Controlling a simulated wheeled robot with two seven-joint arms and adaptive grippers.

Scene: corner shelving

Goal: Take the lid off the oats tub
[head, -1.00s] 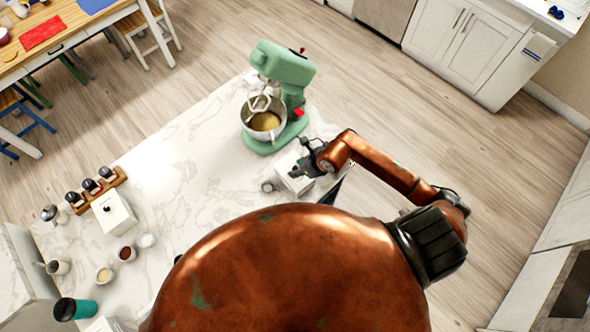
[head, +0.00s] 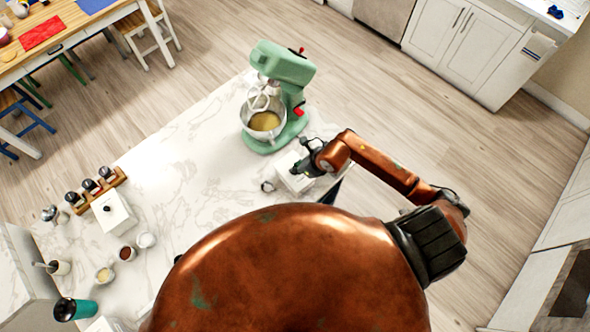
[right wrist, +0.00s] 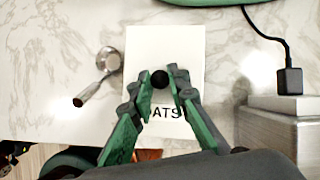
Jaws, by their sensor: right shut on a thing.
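The oats tub (head: 295,182) is a white box on the marble counter, in front of the green mixer. In the right wrist view it shows its white lid (right wrist: 165,45) with a round black knob (right wrist: 160,78); part of the lettering "OATS" shows between the fingers. My right gripper (head: 299,168) is over the tub. In the right wrist view its green fingers (right wrist: 160,85) are shut on the knob from both sides. The lid appears to sit on the tub; I see no gap. My left gripper is not in view.
The green mixer (head: 285,65) with its bowl stands just behind the tub. A metal scoop (right wrist: 110,60) lies left of the tub. A grey metal box (right wrist: 275,135) and a black plug (right wrist: 289,80) are to its right. Another white tub (head: 115,212) stands far left; the counter between is clear.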

